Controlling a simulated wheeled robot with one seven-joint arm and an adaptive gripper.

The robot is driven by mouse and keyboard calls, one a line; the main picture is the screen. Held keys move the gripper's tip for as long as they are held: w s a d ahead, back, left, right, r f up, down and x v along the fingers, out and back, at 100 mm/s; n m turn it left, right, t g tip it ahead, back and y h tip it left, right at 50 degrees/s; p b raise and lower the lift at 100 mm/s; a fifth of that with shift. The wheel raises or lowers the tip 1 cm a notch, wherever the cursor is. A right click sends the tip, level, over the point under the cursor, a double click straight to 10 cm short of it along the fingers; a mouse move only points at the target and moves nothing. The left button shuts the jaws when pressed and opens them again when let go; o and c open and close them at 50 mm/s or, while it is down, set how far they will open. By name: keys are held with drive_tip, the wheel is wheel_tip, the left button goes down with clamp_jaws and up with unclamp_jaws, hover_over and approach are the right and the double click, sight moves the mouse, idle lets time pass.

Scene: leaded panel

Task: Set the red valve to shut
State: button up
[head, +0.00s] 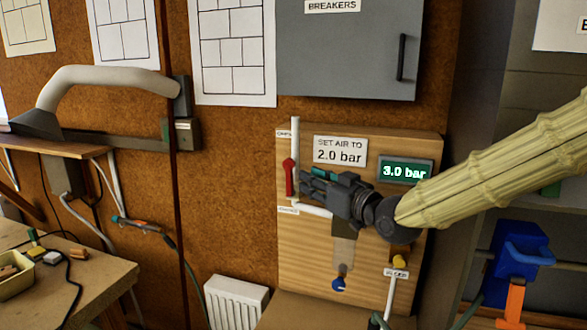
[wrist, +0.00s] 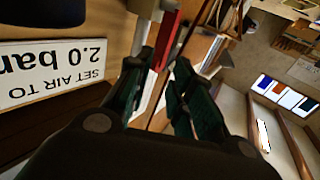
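The red valve (head: 289,178) is a slim lever on a white vertical pipe at the left side of the wooden panel. Its lever stands upright, in line with the pipe. A small label (head: 285,134) above it seems to read OPEN; a lower label (head: 288,210) is too small to read surely. My gripper (head: 305,187) is just right of the lever, fingers pointing at it. In the wrist view my gripper (wrist: 166,68) has its fingers apart, with the red lever (wrist: 166,38) showing beyond and between the tips, near the left finger. Contact cannot be told.
A sign (head: 340,151) reads "SET AIR TO 2.0 bar"; a display (head: 405,171) reads 3.0 bar. A grey breaker box (head: 345,55) hangs above. A white radiator (head: 235,302) stands below left.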

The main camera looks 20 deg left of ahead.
sight(291, 171)
drive_tip(key=p+x, duration=0.2)
drive_tip(key=x, duration=0.5)
drive_tip(key=shift+a+r+p, duration=0.1)
drive_tip(key=shift+p, duration=0.3)
drive_tip(key=shift+w+a, duration=0.3)
drive_tip(key=shift+a, duration=0.05)
clamp_jaws()
